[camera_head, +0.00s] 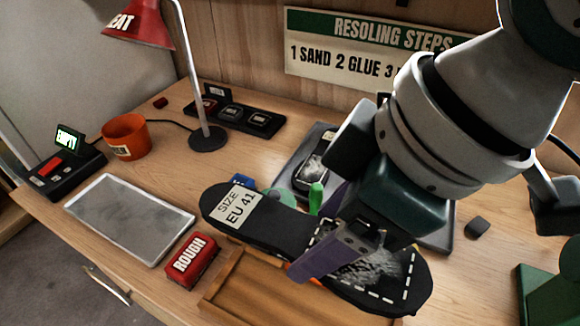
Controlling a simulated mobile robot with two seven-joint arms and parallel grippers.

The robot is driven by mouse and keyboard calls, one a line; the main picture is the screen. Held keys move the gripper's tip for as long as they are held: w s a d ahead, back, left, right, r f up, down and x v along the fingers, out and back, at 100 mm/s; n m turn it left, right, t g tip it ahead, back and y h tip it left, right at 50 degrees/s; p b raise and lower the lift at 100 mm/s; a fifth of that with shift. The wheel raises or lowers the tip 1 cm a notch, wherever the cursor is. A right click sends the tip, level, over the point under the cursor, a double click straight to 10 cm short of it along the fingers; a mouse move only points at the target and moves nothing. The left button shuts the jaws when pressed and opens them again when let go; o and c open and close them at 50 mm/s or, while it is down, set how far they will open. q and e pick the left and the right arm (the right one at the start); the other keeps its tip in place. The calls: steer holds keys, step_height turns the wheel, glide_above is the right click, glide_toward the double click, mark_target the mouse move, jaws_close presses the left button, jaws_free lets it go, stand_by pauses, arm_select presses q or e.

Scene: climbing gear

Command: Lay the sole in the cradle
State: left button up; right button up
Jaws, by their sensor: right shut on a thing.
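A black sole (275,229) with a white "SIZE EU 41" label (235,203) is held up at a slant over the table. Its right part has a white dashed outline and pale scuffs. My right gripper (338,240), with purple fingers, is shut on the sole right of its middle. A wooden tray with raised edges (235,290) is below the sole and partly hidden by it. Behind the sole is a dark grey base (297,158) with a dark shoe-like piece (313,165) and blue and green parts. I cannot tell which of these is the cradle. My left gripper is not in view.
A red "ROUGH" block (192,260) lies beside the wooden tray. A pale flat tray (130,217), an orange pot (125,136) and a control box (65,172) are at the left. A red lamp (138,27) and a black switch panel (238,116) stand behind.

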steer(key=b, duration=0.3)
glide_above(302, 314)
steer(key=d, duration=0.1)
steer(key=f, duration=1)
steer(key=s+f, duration=0.1)
steer(key=f, duration=0.3)
steer(key=shift+d+f, duration=0.1)
steer(key=shift+f, duration=0.3)
steer(key=shift+w+f+b, duration=0.1)
steer(key=shift+f+b, duration=0.3)
steer(key=shift+f, duration=1.65)
steer(key=shift+f, duration=0.2)
steer(key=o, duration=1.3)
